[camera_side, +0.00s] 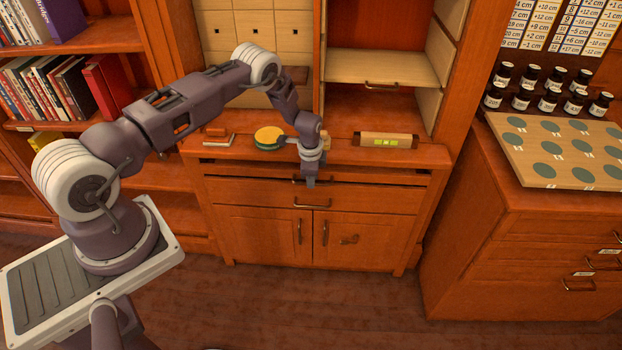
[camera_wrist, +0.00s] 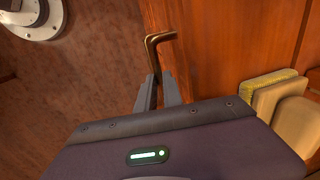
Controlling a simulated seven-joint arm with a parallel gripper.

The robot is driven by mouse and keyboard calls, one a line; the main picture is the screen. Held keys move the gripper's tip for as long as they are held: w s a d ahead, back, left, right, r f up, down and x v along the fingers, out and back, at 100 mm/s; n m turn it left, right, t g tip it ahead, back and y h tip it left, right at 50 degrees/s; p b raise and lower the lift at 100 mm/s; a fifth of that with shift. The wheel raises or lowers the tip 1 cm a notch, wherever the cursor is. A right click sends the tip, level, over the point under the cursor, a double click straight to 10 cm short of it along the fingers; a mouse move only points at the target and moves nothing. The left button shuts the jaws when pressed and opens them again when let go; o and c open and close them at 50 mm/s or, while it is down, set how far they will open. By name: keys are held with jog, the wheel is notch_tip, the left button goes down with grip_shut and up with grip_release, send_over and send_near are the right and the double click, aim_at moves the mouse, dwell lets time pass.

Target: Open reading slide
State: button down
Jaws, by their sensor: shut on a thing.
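The reading slide (camera_side: 375,178) is a thin wooden board front just under the top of the middle cabinet. I cannot tell whether it stands out from the cabinet. Its brass handle shows in the wrist view (camera_wrist: 160,39), bent like a bracket. My gripper (camera_side: 311,183) is at the middle of the slide front, pointing down. In the wrist view its two fingers (camera_wrist: 158,92) are closed around the near end of the handle. In the side view my gripper hides most of the handle.
A drawer with a handle (camera_side: 312,204) and two doors lie below the slide. On the cabinet top are a green-yellow round object (camera_side: 268,137) and a wooden level (camera_side: 386,141). The floor (camera_side: 330,295) in front is clear.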

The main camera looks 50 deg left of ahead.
jog(key=s+d, duration=2)
jog(key=c, duration=1.8)
grip_release()
jog(key=shift+w, duration=0.1)
jog(key=shift+o, duration=0.2)
notch_tip(320, 180, up, 7)
jog(key=s, duration=0.1)
jog(key=shift+d, duration=0.45)
